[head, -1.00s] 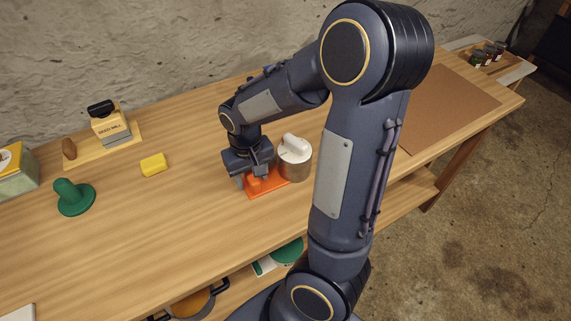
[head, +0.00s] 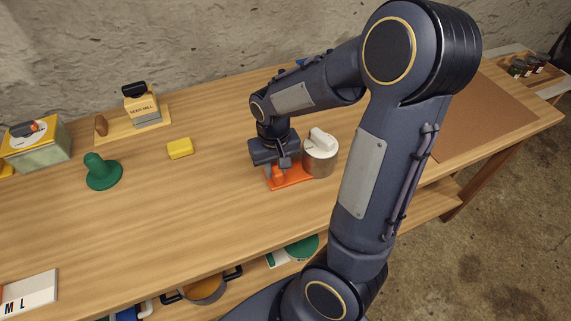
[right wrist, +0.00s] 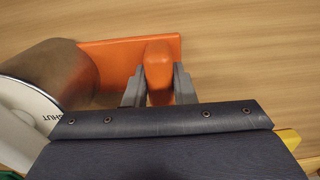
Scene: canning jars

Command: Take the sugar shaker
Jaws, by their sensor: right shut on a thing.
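A metal canister (head: 320,160) with a white top, which I take for the sugar shaker, stands upright on the table at an orange plate (head: 296,180). In the right wrist view the canister (right wrist: 52,68) is at the left, its white lid (right wrist: 25,120) lettered "SHUT"; it overlaps the plate's left end, and I cannot tell whether it rests on it. My right gripper (head: 277,169) is beside the canister, to its left in the head view. In the right wrist view its fingers (right wrist: 158,85) are shut on the plate's upright orange handle (right wrist: 158,62). My left gripper is not in view.
A yellow block (head: 180,149), a green knobbed object (head: 102,173) and a mill (head: 142,108) on a board stand left of the gripper. A lidded tin (head: 40,153) is farther left. A brown mat (head: 490,110) lies right. The table's front middle is clear.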

